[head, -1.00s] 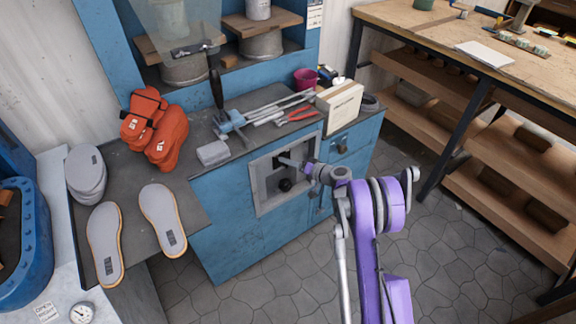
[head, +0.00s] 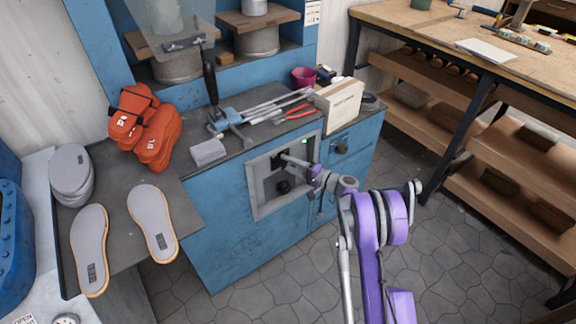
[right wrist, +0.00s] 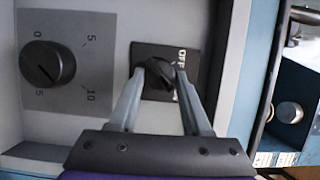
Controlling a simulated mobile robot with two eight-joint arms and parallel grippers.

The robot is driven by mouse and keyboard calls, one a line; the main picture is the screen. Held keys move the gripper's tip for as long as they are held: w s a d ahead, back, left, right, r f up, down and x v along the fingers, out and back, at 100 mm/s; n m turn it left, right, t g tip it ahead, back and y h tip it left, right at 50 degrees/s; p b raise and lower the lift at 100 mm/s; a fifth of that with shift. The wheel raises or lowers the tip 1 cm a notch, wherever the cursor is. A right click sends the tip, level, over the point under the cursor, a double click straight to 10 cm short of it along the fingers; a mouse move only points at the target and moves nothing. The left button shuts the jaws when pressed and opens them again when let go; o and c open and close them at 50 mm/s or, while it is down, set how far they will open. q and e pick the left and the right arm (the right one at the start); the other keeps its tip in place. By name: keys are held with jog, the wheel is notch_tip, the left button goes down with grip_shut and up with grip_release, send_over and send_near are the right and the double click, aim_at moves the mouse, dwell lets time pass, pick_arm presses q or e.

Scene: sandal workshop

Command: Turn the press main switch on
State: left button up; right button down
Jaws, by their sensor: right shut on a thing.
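The press main switch (right wrist: 160,77) is a black rotary knob on a dark plate in the right wrist view. Lettering reading "OFF" stands beside it; the rest of its marking is hidden. My right gripper (right wrist: 161,76) has one finger on each side of the knob and is shut on it. In the head view my right gripper (head: 280,158) reaches the grey control panel (head: 262,206) on the blue press cabinet from the right. A small green light (head: 304,141) glows at the panel's upper right. My left gripper is out of view.
A dial (right wrist: 47,64) sits beside the switch. Sandal soles (head: 152,222) lie at the left. A wooden workbench (head: 440,40) stands at the right. The floor between is clear.

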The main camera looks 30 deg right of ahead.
jog(key=shift+f, duration=0.1)
dwell(0.5)
jog(key=shift+c, duration=1.9)
grip_release()
jog(key=shift+s+d, duration=0.1)
jog(key=v, duration=1)
jog(key=shift+s+p, duration=0.3)
